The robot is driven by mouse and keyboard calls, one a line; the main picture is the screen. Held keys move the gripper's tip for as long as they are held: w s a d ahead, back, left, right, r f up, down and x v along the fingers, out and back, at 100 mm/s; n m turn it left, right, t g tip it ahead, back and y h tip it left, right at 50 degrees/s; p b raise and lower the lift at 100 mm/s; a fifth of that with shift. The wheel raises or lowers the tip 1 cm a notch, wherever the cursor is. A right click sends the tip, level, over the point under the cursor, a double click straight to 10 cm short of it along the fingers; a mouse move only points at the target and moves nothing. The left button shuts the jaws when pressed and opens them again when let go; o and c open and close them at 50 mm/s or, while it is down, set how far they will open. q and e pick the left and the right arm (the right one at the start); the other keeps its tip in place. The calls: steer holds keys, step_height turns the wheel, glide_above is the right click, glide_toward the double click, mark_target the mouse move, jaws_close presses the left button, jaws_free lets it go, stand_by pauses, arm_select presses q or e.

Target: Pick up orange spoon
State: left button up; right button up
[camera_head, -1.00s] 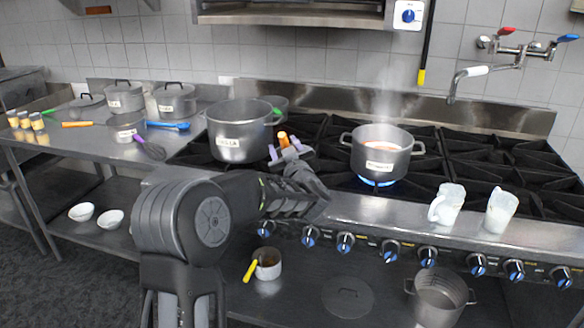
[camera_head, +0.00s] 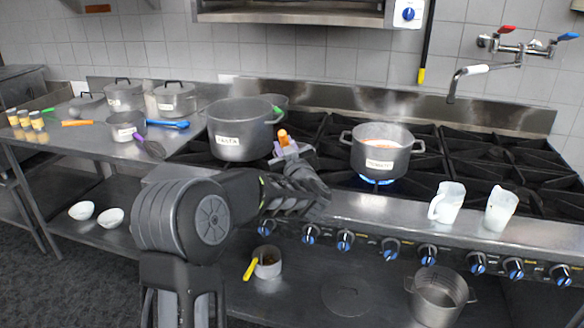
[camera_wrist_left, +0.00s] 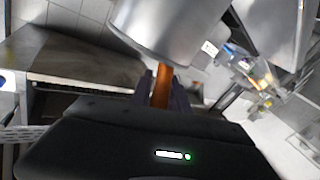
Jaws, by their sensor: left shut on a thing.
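My left gripper (camera_head: 287,149) is over the stove's front left, just right of the large pot. It is shut on the orange spoon (camera_head: 283,136), whose orange part sticks up from between the fingers. In the left wrist view the orange spoon (camera_wrist_left: 162,86) stands between the two dark fingers (camera_wrist_left: 161,95), close to a metal pot. The rest of the spoon is hidden by the gripper and the pot. Another orange-handled utensil (camera_head: 77,123) lies on the left counter. My right gripper is in neither view.
A large pot (camera_head: 238,140) stands left of the gripper. A steaming pot (camera_head: 380,160) with red content sits over a blue flame to the right. Two white jugs (camera_head: 447,203) stand on the stove's front ledge. Purple and blue utensils lie on the left counter (camera_head: 90,143).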

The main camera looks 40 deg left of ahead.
arm_select(q)
jaws_close()
step_height(320, 180, up, 10)
stand_by(0.6)
steer(key=shift+r+p, duration=0.1)
steer(key=shift+p, duration=0.2)
